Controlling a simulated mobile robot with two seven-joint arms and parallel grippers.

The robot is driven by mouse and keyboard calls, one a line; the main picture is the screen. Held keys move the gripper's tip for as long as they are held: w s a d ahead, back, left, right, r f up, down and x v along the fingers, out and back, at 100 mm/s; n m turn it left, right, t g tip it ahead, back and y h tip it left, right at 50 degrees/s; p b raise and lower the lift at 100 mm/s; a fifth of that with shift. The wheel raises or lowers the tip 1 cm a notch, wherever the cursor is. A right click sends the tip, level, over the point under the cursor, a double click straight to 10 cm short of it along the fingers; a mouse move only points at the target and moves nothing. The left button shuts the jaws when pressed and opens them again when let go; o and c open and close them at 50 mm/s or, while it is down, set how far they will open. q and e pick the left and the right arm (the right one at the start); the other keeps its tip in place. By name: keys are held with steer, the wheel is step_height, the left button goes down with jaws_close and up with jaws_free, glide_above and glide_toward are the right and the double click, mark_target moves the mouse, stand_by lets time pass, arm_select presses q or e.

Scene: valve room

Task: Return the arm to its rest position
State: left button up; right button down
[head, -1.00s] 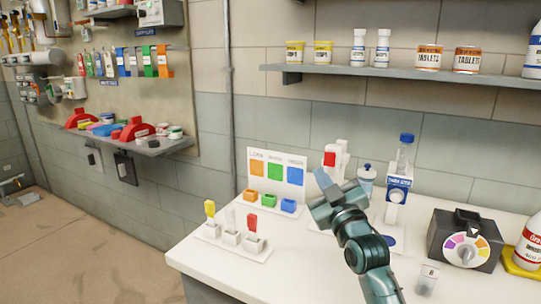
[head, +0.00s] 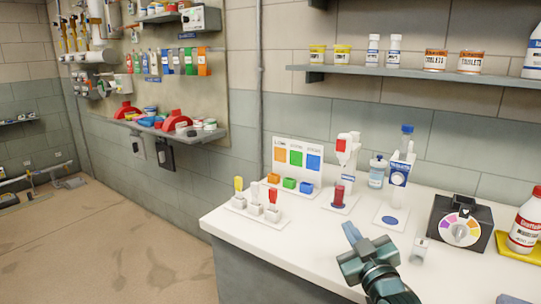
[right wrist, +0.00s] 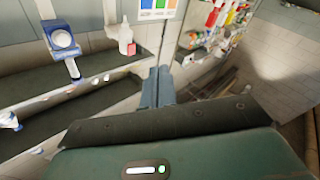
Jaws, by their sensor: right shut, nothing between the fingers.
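My right gripper (head: 349,232) is low in the head view, over the front part of the white counter. Its dark teal wrist and arm come in from the bottom edge. Its blue-grey fingers are together with nothing between them, and they point away from me toward the back left. In the right wrist view the shut fingers (right wrist: 157,88) show near the middle, empty. It appears apart from the objects around it. My left gripper is in neither view.
The white counter (head: 318,248) is bare left of my gripper. Behind stand a red-filled vessel (head: 339,194) under a dispenser (head: 348,149) and a blue-capped bottle (head: 405,145). Right are a small clear cup (head: 418,251), a dial box (head: 458,222) and a red-capped bottle (head: 527,220).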

steer(key=s+a+f+m+g, duration=0.25)
steer(key=s+f+g, duration=0.25)
steer(key=s+f, duration=1.05)
arm_select(q)
steer(key=p, duration=0.2)
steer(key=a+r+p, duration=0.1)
steer(key=p, duration=0.2)
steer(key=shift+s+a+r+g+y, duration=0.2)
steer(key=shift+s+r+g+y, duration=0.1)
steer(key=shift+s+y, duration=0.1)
arm_select(e)
steer(key=s+f+m+g, duration=0.1)
steer(key=s+f+g, duration=0.2)
steer(key=s+f, duration=0.4)
steer(key=s, duration=0.6)
steer(key=shift+s+a+g, duration=0.3)
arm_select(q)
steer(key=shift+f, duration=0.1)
arm_select(e)
steer(key=shift+f, duration=0.15)
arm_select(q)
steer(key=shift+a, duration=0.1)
arm_select(e)
steer(key=shift+w, duration=0.15)
